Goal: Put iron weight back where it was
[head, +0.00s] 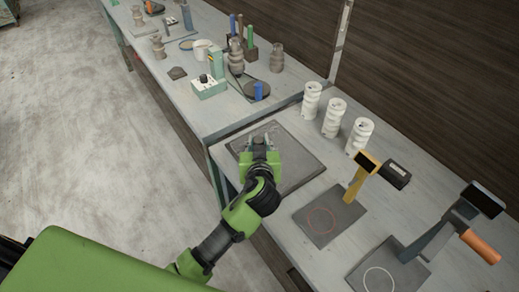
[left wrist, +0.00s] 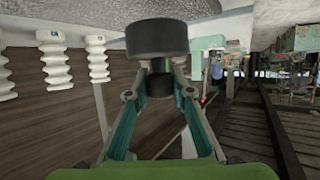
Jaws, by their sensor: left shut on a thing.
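My left gripper (head: 262,137) is over the dark grey slab (head: 312,158) on the near table in the head view. In the left wrist view, which looks upside down, its fingers (left wrist: 160,92) are shut on the narrow knob of the iron weight (left wrist: 157,39), a dark, wide cylinder. The weight's broad base points toward the grey surface at the top of that view; I cannot tell whether it touches. In the head view the weight is hidden by my gripper. A plate with a red circle (head: 327,218) and one with a white circle (head: 377,279) lie bare. My right gripper is not in view.
Three white ribbed pieces (head: 334,118) stand behind the slab. A yellow stand with a dark head (head: 355,184) and a grey device with an orange handle (head: 480,246) stand to the right. The far table holds brown clay pieces (head: 236,58) and a small box (head: 209,87).

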